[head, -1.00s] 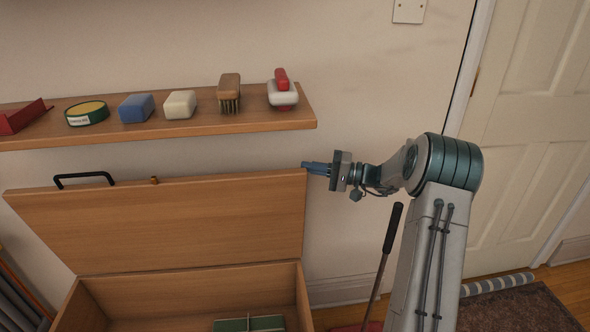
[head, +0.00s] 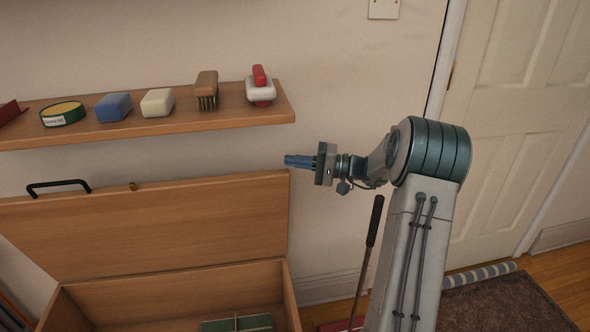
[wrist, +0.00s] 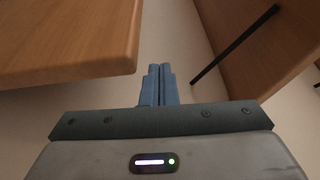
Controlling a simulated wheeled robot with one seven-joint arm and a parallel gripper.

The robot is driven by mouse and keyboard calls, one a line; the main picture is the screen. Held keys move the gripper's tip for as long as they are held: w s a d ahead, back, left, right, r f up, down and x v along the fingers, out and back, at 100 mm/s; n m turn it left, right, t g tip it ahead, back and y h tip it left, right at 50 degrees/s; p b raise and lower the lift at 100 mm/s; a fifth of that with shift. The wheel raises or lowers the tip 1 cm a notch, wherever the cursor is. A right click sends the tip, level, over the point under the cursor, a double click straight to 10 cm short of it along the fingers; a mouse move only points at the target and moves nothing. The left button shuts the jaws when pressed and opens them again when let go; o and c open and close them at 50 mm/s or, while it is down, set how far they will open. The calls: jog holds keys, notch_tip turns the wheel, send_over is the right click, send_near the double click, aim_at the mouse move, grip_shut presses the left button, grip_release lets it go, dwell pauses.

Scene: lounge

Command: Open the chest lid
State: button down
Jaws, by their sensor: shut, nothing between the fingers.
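The wooden chest (head: 293,300) stands against the wall at the lower left of the head view. Its lid (head: 150,228) is raised and stands upright at the back of the open box. A black handle (head: 58,185) and a small brass-coloured knob (head: 133,186) sit on the lid's top edge. My gripper (head: 287,161) is shut and empty, just above the lid's upper right corner. In the wrist view its blue fingers (wrist: 158,72) are together, with the lid (wrist: 270,40) to the right. I cannot tell whether they touch the lid.
A wall shelf (head: 200,124) above the chest holds a tin (head: 63,114), blue block (head: 113,107), cream block (head: 158,102) and brushes (head: 206,88). The shelf's corner (wrist: 90,40) is close in the wrist view. A green divided tray (head: 237,324) lies inside the chest. A black-handled rod (head: 374,225) stands right.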

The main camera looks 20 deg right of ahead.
jog(key=s+d+r+p, duration=0.1)
jog(key=s+d+r, duration=0.6)
jog(key=d, duration=0.1)
jog(key=shift+s+d+r, duration=0.3)
jog(key=shift+d+r, duration=0.05)
jog(key=shift+d, duration=0.05)
